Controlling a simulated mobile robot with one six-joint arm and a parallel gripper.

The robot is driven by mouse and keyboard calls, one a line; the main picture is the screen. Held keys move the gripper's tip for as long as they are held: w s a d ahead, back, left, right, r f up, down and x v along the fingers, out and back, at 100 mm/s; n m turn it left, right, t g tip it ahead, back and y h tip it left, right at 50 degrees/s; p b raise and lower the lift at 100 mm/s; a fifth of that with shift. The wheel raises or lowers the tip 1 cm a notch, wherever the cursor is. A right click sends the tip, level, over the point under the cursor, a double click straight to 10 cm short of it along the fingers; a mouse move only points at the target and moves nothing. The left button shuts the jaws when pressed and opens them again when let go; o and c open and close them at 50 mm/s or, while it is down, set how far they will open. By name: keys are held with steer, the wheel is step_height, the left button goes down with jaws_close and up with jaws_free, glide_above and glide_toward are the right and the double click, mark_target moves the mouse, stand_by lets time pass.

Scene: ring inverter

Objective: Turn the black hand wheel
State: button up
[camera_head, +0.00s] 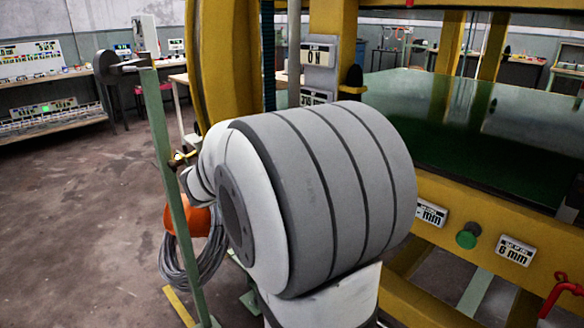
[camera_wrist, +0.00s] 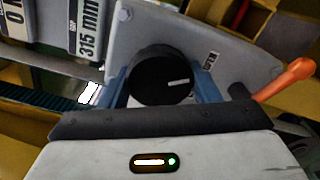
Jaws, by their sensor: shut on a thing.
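The black hand wheel (camera_wrist: 160,78) shows in the wrist view as a round black knob with a white mark on its face. It sits in front of a grey panel (camera_wrist: 232,38). My gripper (camera_wrist: 162,92) has its two blue fingers on either side of the wheel and is shut on it. The fingers' exact contact spots are partly hidden. In the head view my grey arm covers much of the middle, and I cannot make out the gripper or the wheel there.
An orange handle (camera_wrist: 286,78) is right of the wheel. The yellow machine frame (camera_head: 460,215) carries a green button (camera_head: 468,236), a red lever (camera_head: 562,293) and a dark green bed (camera_head: 440,110). A thin green post (camera_head: 163,150) stands left of my arm. Open floor (camera_head: 75,210) lies at left.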

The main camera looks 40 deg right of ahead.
steer(key=shift+f+m+b, duration=0.3)
steer(key=shift+m+b, duration=0.4)
steer(key=shift+b, duration=0.15)
steer(key=shift+r, duration=0.1)
steer(key=o, duration=0.6)
steer(key=shift+a, duration=0.1)
steer(key=o, duration=0.4)
steer(key=shift+r, duration=0.15)
steer(key=a+p, duration=0.1)
steer(key=a, duration=0.6)
steer(key=shift+s+a, duration=0.3)
steer(key=shift+a, duration=0.1)
